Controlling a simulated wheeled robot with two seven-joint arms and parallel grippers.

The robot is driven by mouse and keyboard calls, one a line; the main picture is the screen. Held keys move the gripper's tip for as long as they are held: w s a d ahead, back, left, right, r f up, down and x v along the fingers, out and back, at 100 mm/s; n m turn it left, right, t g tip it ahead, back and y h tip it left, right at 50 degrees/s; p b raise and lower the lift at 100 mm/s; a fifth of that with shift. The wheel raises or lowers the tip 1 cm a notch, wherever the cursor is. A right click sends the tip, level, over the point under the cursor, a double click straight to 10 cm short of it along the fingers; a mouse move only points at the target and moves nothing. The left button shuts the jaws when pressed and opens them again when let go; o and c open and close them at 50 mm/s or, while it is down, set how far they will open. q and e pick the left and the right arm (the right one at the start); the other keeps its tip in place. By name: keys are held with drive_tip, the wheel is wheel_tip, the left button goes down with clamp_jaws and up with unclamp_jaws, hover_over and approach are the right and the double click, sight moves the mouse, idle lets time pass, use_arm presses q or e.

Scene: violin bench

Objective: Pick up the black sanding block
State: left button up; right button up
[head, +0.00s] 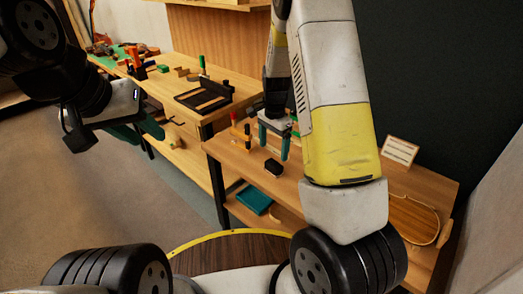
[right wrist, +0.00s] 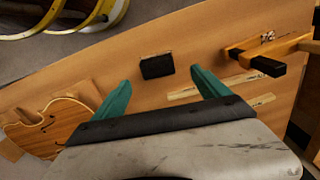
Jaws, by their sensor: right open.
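The black sanding block (head: 273,167) lies on the wooden bench in the head view. In the right wrist view the black block (right wrist: 157,66) lies flat on the wood, just beyond the fingertips and between their lines. My right gripper (head: 275,146) is above the bench close to the block, its teal fingers pointing down. The right gripper (right wrist: 161,79) is open and empty, its two fingers well apart. My left gripper (head: 140,132) hangs over the floor at the left, with its teal fingers apart and nothing seen between them.
A wooden clamp-like tool with a black end (right wrist: 258,58) and pale wooden strips (right wrist: 225,87) lie right of the block. A violin body (right wrist: 58,125) lies at the left; it also shows in the head view (head: 412,220). A teal box (head: 254,200) sits on the lower shelf.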

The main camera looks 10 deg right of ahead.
sight(274, 163)
drive_tip(key=f, duration=0.7)
drive_tip(key=shift+s+d+f, duration=0.15)
drive_tip(key=shift+d+f, duration=0.05)
drive_tip(key=shift+f, duration=0.15)
drive_tip(key=c, duration=1.5)
drive_tip(key=shift+r, duration=0.1)
drive_tip(key=shift+r, duration=0.5)
drive_tip(key=r, duration=0.1)
drive_tip(key=s+r, duration=0.1)
drive_tip(key=shift+a+r, duration=0.3)
drive_tip(key=s+a, duration=0.3)
drive_tip(key=s, duration=0.3)
drive_tip(key=s+a+r, duration=0.1)
drive_tip(key=s+a, duration=0.2)
drive_tip(key=s, duration=0.4)
drive_tip(key=shift+s+a+r, duration=0.15)
drive_tip(key=shift+s+a, duration=0.05)
drive_tip(key=shift+a, duration=0.1)
